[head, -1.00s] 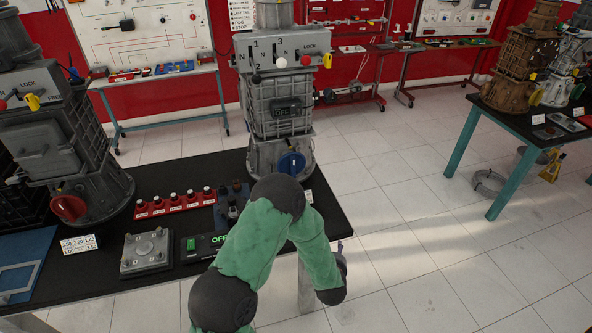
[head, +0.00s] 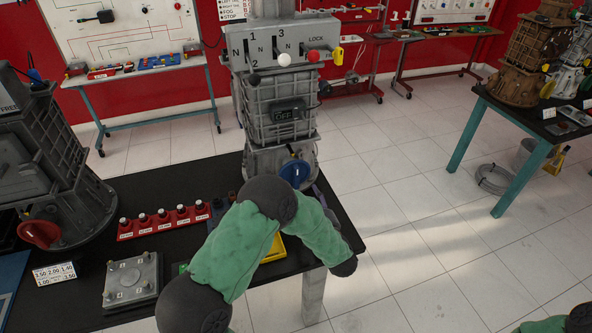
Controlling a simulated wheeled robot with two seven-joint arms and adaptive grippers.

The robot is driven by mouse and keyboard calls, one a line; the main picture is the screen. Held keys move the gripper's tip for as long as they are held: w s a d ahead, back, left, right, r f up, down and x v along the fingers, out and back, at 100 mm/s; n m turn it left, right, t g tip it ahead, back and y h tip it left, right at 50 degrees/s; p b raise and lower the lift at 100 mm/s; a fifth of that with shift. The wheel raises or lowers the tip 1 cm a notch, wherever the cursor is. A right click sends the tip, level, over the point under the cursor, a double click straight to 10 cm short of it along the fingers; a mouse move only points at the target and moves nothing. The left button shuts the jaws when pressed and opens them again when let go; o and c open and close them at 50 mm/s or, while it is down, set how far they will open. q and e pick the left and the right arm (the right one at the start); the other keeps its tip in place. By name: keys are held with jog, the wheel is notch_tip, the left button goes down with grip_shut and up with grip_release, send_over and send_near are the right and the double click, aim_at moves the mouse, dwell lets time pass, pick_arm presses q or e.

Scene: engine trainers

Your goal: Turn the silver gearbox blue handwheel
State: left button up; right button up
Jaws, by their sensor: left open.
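The silver gearbox (head: 278,105) stands upright at the far end of the black bench. Its blue handwheel (head: 295,172) is low on the front, and my arm hides its lower edge. My left arm comes in from the lower left, bends in front of the gearbox and reaches down right past the bench edge. My left gripper (head: 320,193) shows only in small part, just right of and below the handwheel, mostly behind the arm. It is open, and I see no clear contact with the wheel. Only a piece of my right arm shows at the bottom right corner; its gripper is out of view.
Another grey gearbox with a red handwheel (head: 40,234) stands at left. A red row of knobs (head: 165,221), a square metal plate (head: 131,279) and a partly hidden yellow item (head: 273,248) lie on the bench (head: 80,297). Open floor lies to the right.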

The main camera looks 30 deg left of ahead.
aim_at(296, 176)
pick_arm(q)
jog(key=b+x, duration=0.2)
jog(key=x, duration=0.8)
jog(key=shift+w+r, duration=0.1)
jog(key=shift+w, duration=0.05)
grip_shut()
